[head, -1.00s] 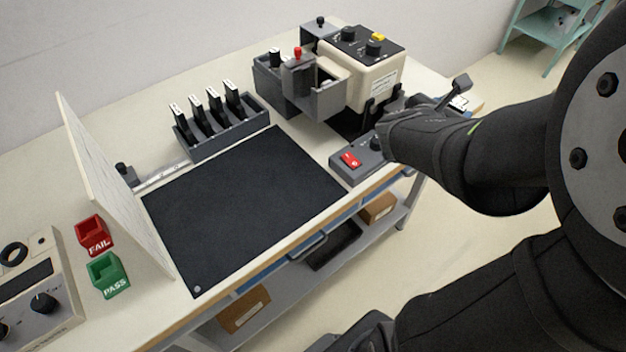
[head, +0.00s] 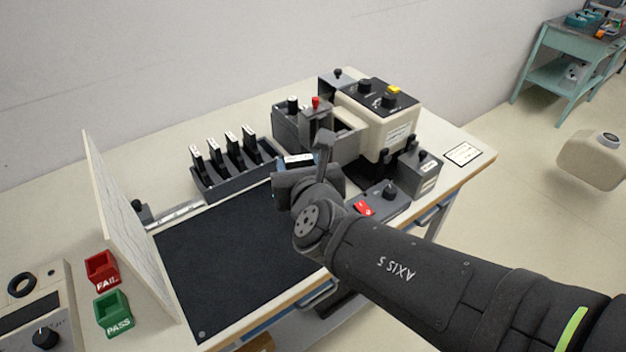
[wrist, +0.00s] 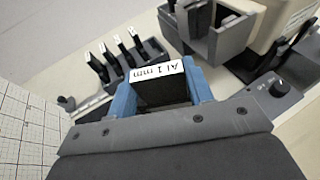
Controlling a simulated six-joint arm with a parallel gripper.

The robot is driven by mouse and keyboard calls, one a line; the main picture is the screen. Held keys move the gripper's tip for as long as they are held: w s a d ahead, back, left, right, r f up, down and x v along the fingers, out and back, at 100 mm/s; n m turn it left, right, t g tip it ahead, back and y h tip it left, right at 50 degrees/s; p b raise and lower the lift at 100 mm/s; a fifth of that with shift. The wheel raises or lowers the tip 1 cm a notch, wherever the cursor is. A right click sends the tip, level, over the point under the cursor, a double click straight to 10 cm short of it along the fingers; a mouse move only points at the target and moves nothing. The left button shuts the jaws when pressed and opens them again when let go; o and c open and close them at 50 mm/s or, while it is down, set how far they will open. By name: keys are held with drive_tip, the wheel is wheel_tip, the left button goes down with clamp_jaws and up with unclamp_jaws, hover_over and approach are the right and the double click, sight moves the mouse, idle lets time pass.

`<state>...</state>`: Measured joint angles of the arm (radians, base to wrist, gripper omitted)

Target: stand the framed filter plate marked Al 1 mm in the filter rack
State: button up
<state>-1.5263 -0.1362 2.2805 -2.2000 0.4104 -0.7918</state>
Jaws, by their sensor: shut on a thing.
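The framed filter plate marked Al 1 mm (wrist: 160,90) is between the blue fingers of my gripper (wrist: 163,97) in the wrist view, its white label facing up and readable. In the head view its white label (head: 298,160) shows just beyond my gripper (head: 290,172), above the far right part of the black mat. My gripper is shut on the plate. The filter rack (head: 232,182) is a dark grey tray to the left of my gripper, with several dark plates with white tops (head: 213,150) standing in it. It also shows at the upper left in the wrist view (wrist: 133,72).
A beige machine (head: 378,125) with a grey holder (head: 290,128) stands behind and right of my gripper. A grey switch box (head: 388,203) is to the right. A white gridded board (head: 128,225) stands upright at left, beside red FAIL and green PASS bins (head: 113,313). The black mat (head: 225,260) is clear.

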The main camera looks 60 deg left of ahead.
drive_tip(key=s+a+f, duration=0.6)
drive_tip(key=s+f, duration=0.3)
drive_tip(key=f, duration=0.1)
drive_tip(key=shift+s+f, duration=0.3)
drive_tip(key=shift+f, duration=0.1)
drive_tip(key=shift+f, duration=0.1)
drive_tip(key=o, duration=1.3)
drive_tip(key=v, duration=1.1)
drive_tip(key=shift+s+d+r, duration=0.15)
drive_tip(key=shift+r, duration=0.1)
drive_tip(key=o, duration=0.7)
drive_tip(key=shift+d+r, duration=0.1)
drive_tip(key=shift+d, duration=0.15)
